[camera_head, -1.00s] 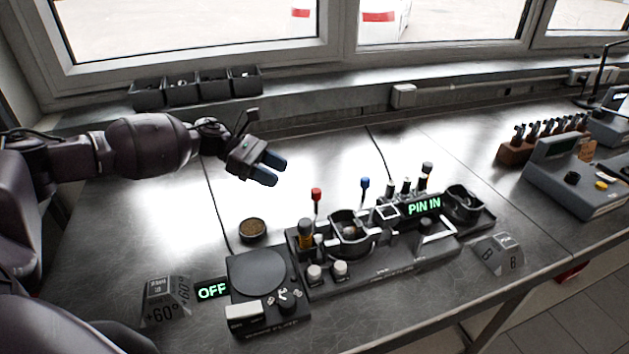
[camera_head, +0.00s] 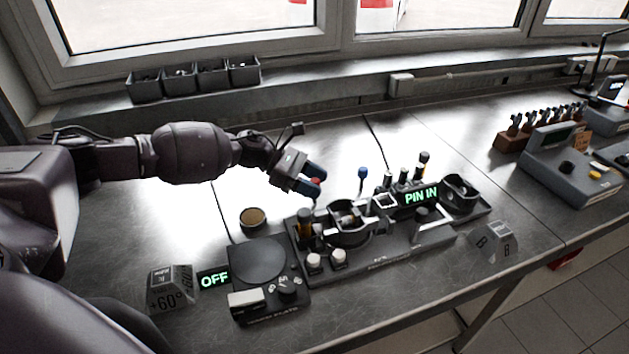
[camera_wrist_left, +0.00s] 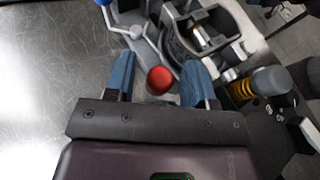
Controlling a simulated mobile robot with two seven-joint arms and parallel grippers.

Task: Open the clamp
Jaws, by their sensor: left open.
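The clamp in the black fixture (camera_head: 385,255) has a lever with a red knob (camera_head: 314,182); a lever with a blue knob (camera_head: 362,173) stands to its right. My left gripper (camera_head: 316,188) is open at the red knob. In the left wrist view the red knob (camera_wrist_left: 160,80) lies between the two blue fingertips of the gripper (camera_wrist_left: 158,82), with a gap visible on both sides. The round clamp holder (camera_wrist_left: 195,38) shows beyond the fingers, with a metal part inside. The blue knob's edge shows at the top left. My right gripper is not in view.
A hotplate-like unit (camera_head: 262,262) with an OFF display (camera_head: 214,279) stands front left of the fixture. A small round dish (camera_head: 252,217) sits behind it. A PIN IN display (camera_head: 421,196) is on the fixture. Bare bench lies behind the fixture.

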